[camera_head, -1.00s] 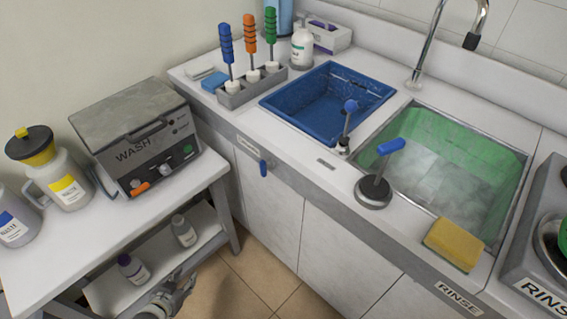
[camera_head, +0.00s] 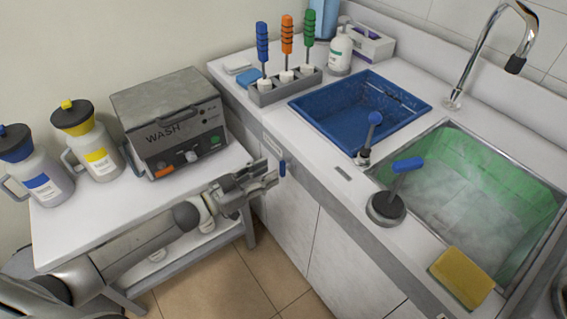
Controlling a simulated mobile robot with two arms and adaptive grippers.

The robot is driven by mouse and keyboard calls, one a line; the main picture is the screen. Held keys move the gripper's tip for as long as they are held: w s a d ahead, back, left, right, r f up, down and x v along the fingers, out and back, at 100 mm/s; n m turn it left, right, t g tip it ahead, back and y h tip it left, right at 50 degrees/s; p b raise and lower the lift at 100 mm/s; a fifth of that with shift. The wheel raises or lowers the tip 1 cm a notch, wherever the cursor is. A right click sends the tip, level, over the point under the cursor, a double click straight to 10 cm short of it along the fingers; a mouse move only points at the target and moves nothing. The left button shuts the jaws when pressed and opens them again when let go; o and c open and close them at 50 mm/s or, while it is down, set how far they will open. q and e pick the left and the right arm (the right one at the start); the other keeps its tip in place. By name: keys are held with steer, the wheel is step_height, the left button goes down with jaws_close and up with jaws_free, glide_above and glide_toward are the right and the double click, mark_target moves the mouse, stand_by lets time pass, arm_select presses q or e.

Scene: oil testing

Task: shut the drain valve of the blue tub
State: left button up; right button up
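The blue tub (camera_head: 345,118) is set into the white counter. I cannot tell whether a fingertip touches the handle. A blue-knobbed lever (camera_head: 372,130) stands on the counter at the tub's front right corner. My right gripper is not in view.
The wash unit (camera_head: 172,125) and two jugs stand on the white side table (camera_head: 95,215), behind my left arm. Floor shows below the gripper.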

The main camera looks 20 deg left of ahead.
mark_target(280, 166)
arm_select(q)
steer(key=x, duration=0.6)
jaws_close()
